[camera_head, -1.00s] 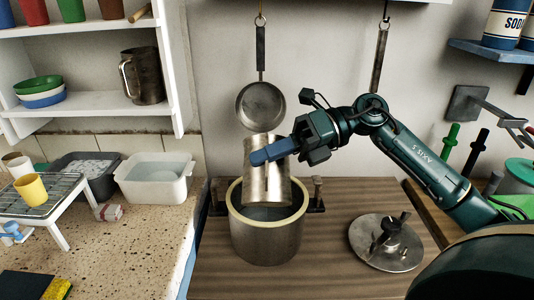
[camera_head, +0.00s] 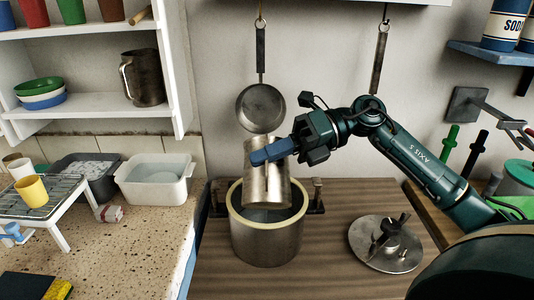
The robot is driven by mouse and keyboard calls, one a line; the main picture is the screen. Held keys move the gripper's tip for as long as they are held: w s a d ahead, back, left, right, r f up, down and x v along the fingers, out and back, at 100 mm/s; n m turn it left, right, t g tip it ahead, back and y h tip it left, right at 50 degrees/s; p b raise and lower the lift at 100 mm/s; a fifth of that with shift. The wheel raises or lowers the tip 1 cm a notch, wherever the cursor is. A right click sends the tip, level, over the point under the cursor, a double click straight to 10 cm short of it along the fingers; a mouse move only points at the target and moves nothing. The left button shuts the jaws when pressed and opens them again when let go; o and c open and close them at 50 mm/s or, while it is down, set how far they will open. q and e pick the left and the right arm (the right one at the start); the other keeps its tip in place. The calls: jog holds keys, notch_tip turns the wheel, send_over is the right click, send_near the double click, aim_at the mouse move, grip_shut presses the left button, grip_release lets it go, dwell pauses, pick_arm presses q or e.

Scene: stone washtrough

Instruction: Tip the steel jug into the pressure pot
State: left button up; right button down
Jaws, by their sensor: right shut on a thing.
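The steel jug (camera_head: 267,186) is a plain metal cylinder, slightly tilted, with its lower end over the mouth of the pressure pot. My right gripper (camera_head: 268,153) is shut on it near its upper part, with blue fingers across its side. The pressure pot (camera_head: 266,243) is a steel pot with a pale rim and side handles, standing open on the wooden worktop. The jug's lower end overlaps the pot's opening, and I cannot tell whether it touches the rim. The pot's contents are hard to make out. My left gripper is not in view.
The pot's lid (camera_head: 386,243) lies on the worktop (camera_head: 325,265) to the right. A pan (camera_head: 261,108) hangs on the wall behind the jug. A white tub (camera_head: 154,180) and a rack with cups stand on the left counter. A dark jug (camera_head: 143,78) stands on the shelf.

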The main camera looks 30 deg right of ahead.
jog(key=shift+r, duration=0.1)
dwell(0.5)
jog(key=shift+w+d, duration=0.15)
jog(key=shift+w, duration=0.1)
